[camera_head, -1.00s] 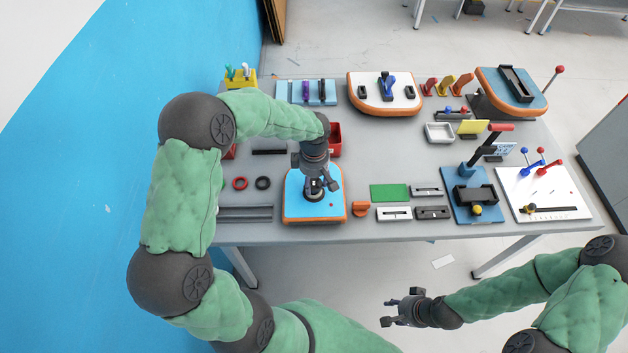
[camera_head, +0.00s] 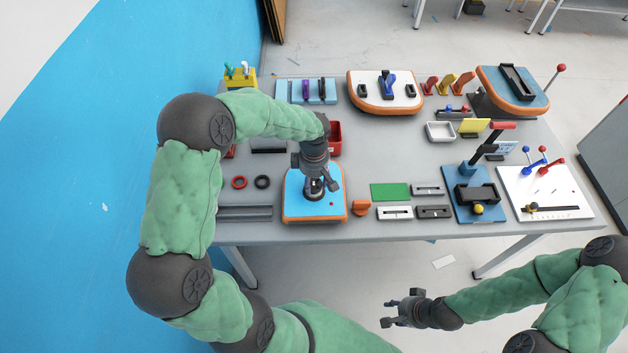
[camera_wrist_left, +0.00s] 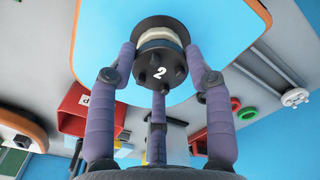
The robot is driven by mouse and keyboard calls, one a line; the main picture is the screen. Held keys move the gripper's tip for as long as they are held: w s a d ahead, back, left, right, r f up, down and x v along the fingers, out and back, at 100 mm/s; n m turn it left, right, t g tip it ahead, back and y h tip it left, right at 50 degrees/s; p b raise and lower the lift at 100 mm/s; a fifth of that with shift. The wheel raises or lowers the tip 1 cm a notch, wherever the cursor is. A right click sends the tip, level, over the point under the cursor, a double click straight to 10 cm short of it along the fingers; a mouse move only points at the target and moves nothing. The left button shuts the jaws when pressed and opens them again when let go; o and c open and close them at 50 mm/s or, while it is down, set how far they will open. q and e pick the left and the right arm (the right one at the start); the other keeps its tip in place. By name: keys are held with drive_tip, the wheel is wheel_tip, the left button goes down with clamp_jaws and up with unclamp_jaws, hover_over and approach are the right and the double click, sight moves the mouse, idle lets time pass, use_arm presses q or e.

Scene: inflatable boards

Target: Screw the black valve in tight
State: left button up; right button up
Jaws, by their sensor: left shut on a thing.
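The black valve (camera_wrist_left: 160,68) has a white "2" on its knobbed face and a pale ring behind it. It sits on the blue board with an orange edge (camera_head: 300,212), near the table's front left. My left gripper (camera_head: 317,190) comes down from above onto it. In the left wrist view its purple fingers (camera_wrist_left: 160,85) are shut around the valve. The thread and the seat under the valve are hidden. My right gripper (camera_head: 392,311) hangs empty in front of the table, its fingers apart.
A red ring (camera_head: 239,183) and a black ring (camera_head: 263,182) lie left of the board. A red bin (camera_head: 335,138) stands behind it. An orange piece (camera_head: 361,208) and a green plate (camera_head: 390,192) lie to its right. Other boards fill the back and right.

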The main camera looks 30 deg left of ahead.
sight(314, 184)
use_arm(q)
drive_tip(key=shift+f+b, duration=0.5)
drive_tip(key=shift+f, duration=0.2)
drive_tip(key=o, duration=1.2)
drive_tip(key=shift+r, duration=0.1)
drive_tip(key=shift+r, duration=0.1)
wheel_tip(314, 184, up, 12)
